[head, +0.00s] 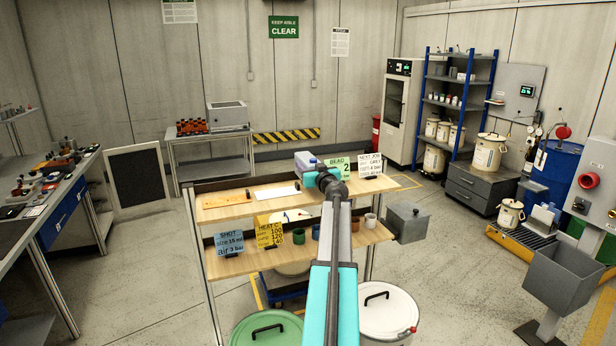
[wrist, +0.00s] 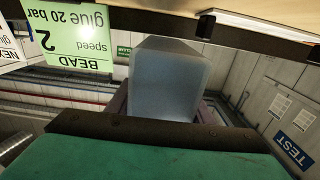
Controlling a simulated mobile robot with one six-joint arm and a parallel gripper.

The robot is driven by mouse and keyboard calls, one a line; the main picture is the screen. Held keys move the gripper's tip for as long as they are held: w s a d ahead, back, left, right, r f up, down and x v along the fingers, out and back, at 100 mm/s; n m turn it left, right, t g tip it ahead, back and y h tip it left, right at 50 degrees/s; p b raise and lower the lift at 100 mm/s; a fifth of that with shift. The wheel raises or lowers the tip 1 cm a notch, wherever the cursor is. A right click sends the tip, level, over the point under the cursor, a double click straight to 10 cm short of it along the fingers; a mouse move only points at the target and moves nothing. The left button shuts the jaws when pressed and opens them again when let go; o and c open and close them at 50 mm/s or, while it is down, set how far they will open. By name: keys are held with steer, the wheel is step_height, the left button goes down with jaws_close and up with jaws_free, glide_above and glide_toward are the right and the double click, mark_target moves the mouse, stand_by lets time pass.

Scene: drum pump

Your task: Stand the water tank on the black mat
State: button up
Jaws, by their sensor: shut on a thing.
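A pale, bluish-lilac tank (head: 305,161), which I take to be the water tank, is at the back of the upper shelf of the rack, just beyond my gripper (head: 313,175). In the wrist view the tank (wrist: 168,82) is a smooth grey-blue block, seen upside down, filling the middle. My gripper is shut on it; a dark bar and teal body hide its near part, and the fingertips are not clear. I cannot tell if its base touches the shelf. I cannot make out the black mat with certainty.
The rack's upper shelf (head: 232,204) holds an orange strip, a white sheet and sign cards, including a green BEAD card (head: 340,166). Cups stand on the shelf below. A side bench (head: 75,190) is at left, a grey table (head: 212,140) at the back. Open floor lies left of the rack.

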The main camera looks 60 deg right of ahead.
steer(key=shift+f, duration=1.8)
steer(key=o, duration=1.5)
steer(key=shift+f, duration=0.15)
steer(key=shift+b+v, duration=1)
steer(key=shift+v, duration=5)
